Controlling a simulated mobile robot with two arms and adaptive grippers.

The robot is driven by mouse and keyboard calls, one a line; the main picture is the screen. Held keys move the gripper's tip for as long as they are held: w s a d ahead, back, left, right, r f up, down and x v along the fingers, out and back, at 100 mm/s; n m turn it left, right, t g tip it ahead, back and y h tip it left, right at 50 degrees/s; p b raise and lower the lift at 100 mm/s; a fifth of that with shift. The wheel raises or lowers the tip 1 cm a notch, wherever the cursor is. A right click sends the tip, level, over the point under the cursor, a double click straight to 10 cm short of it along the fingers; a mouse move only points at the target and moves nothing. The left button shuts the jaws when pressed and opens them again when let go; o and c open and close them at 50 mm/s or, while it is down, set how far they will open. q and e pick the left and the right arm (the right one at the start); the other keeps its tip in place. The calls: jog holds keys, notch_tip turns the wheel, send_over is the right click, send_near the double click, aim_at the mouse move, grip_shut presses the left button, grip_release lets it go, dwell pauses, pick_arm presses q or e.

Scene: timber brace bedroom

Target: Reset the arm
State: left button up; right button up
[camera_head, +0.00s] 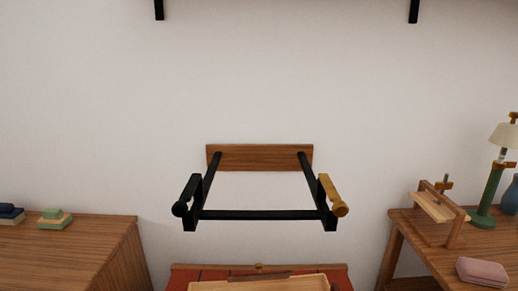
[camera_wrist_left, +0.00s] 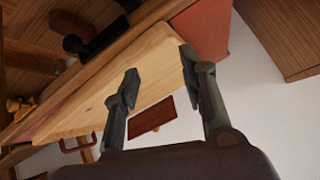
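In the head view a black bracket (camera_head: 265,215) is fixed to the wall by a brown wooden plate (camera_head: 259,164). Its two arms reach forward and a black crossbar joins them. The right arm's end carries an amber knob (camera_head: 335,201); the left arm's end carries a black knob (camera_head: 180,209). Neither gripper shows in the head view. In the left wrist view my left gripper (camera_wrist_left: 163,85) has its two fingers spread apart. A pale wooden board (camera_wrist_left: 120,85) shows beyond the fingers; I cannot tell if they touch it. My right gripper is in neither view.
A red-topped piece of furniture (camera_head: 215,273) with a pale tray (camera_head: 230,286) stands below the bracket. A wooden cabinet (camera_head: 75,250) is at left. A desk (camera_head: 440,255) at right carries a wooden frame (camera_head: 452,225), green lamp (camera_head: 489,190) and pink box (camera_head: 482,271).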

pick_arm(q)
jog(key=s+a+f+n+g, duration=0.1)
jog(key=s+f+g, duration=0.15)
jog(key=s, duration=0.55)
jog(key=s+a+f+n+g, duration=0.1)
jog(key=s+a+g, duration=0.15)
jog(key=s, duration=0.55)
notch_tip(320, 180, down, 26)
jog(key=s+f+g, duration=0.1)
jog(key=g, duration=0.1)
jog(key=s+a+g+p, duration=0.1)
jog(key=s+a+p, duration=0.1)
jog(key=s+p, duration=1.4)
jog(key=shift+s+r, duration=0.35)
jog(key=shift+r, duration=0.1)
pick_arm(e)
jog(key=s+d+g, duration=0.1)
jog(key=s+d, duration=0.2)
jog(key=s, duration=1.3)
jog(key=shift+s, duration=0.35)
